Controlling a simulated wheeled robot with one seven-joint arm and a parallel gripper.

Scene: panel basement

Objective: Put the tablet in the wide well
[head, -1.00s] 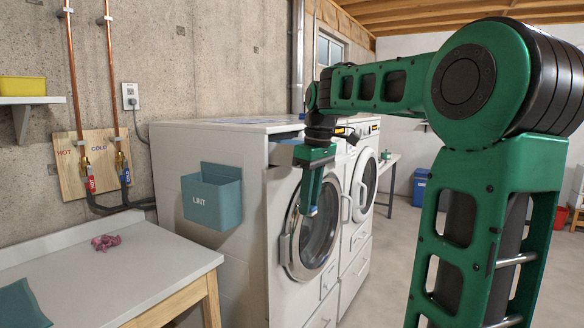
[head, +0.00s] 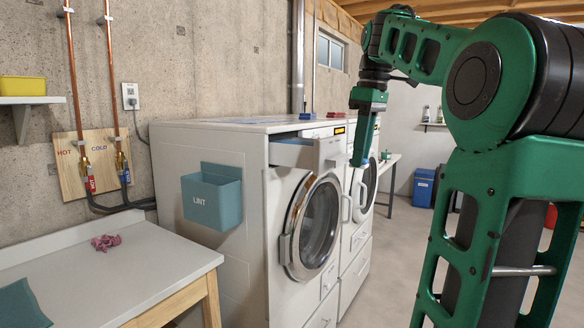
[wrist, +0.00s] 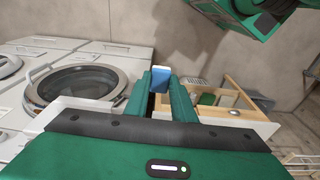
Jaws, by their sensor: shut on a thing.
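My gripper (head: 360,160) hangs pointing down, right of the open drawer in the head view. In the wrist view its two green fingers (wrist: 172,100) are shut on the blue and white tablet (wrist: 161,78), which shows between the tips. In the head view the tablet is too small to make out clearly. The drawer (head: 290,153) is pulled out of the top front of the near washer. Its front panel (head: 330,151) is visible, but the inside is hidden, so I cannot see the wide well.
The near washer (head: 240,140) has a round door (head: 315,222) below the drawer. A second machine stands behind it. A teal lint bin (head: 212,198) hangs on the washer's side. A white-topped table (head: 120,270) stands at left. The floor at right is open.

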